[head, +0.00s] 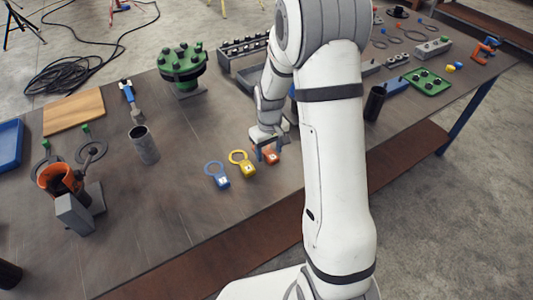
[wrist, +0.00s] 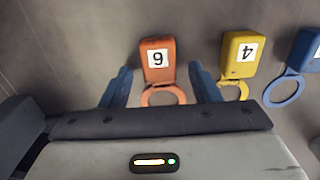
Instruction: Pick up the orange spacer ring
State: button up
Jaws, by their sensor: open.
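The orange spacer ring (wrist: 157,60) lies on the workbench, with a block handle marked 6 or 9 and a ring end. In the wrist view it sits between the two fingers of my gripper (wrist: 163,85), which is open. The near part of its ring is hidden behind the gripper body. In the head view the orange spacer ring (head: 271,155) is partly covered by my gripper (head: 267,150), which is low over it. I cannot tell whether a finger touches it.
A yellow spacer ring (head: 246,168) marked 4 lies close beside the orange one, near a finger. A blue spacer ring (head: 220,180) lies farther left. A dark cup (head: 375,103) stands to the right. The bench (head: 190,215) is clear in front of the rings.

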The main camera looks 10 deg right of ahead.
jog(key=shift+c, duration=0.5)
jog(key=c, duration=1)
